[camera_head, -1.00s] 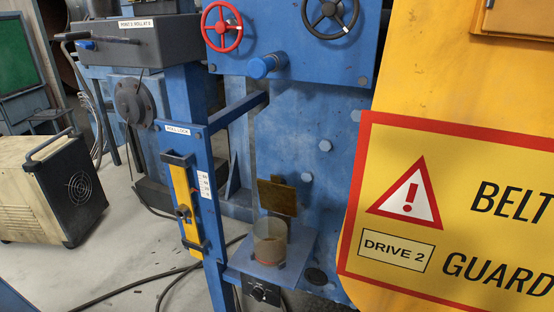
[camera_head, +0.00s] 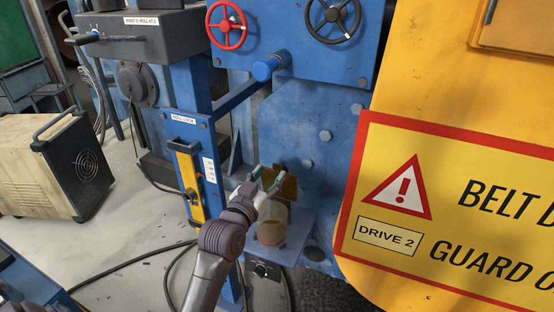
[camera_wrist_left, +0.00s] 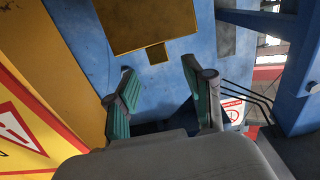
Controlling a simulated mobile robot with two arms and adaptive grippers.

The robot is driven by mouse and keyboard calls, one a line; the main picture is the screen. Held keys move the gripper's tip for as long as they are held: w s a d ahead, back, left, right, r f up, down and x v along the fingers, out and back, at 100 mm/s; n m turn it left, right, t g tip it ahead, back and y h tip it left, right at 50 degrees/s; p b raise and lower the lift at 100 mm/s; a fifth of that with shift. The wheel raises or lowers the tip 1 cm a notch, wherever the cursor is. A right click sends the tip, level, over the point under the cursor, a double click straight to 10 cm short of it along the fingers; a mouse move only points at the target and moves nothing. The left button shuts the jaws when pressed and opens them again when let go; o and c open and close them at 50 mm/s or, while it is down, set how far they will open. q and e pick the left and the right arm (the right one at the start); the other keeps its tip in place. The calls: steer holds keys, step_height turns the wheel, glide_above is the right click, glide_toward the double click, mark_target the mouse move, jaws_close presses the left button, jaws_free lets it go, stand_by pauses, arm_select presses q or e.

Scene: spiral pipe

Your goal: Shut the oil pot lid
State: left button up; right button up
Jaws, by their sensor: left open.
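The oil pot (camera_head: 271,228) is a translucent cylinder with brownish contents on a small blue shelf in the head view. Its square brass-coloured lid (camera_head: 288,187) stands raised behind the pot. My left gripper (camera_head: 266,178) is open above the pot, in front of the lid, and partly covers both. In the left wrist view, the lid (camera_wrist_left: 148,22) with its small tab (camera_wrist_left: 157,53) lies beyond the open green-padded fingers (camera_wrist_left: 158,70), with nothing visible between them. The pot cannot be made out there. My right gripper is not in view.
A blue post with a yellow roll lock (camera_head: 188,172) stands left of the pot. A yellow belt guard (camera_head: 440,60) fills the right side. Red (camera_head: 228,26) and black (camera_head: 332,20) handwheels sit above. A dial box (camera_head: 264,270) hangs under the shelf.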

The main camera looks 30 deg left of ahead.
mark_target(277, 165)
arm_select(q)
steer(key=shift+w+a+p, duration=0.15)
steer(key=shift+w+p, duration=0.45)
steer(key=shift+w, duration=2.15)
jaws_close()
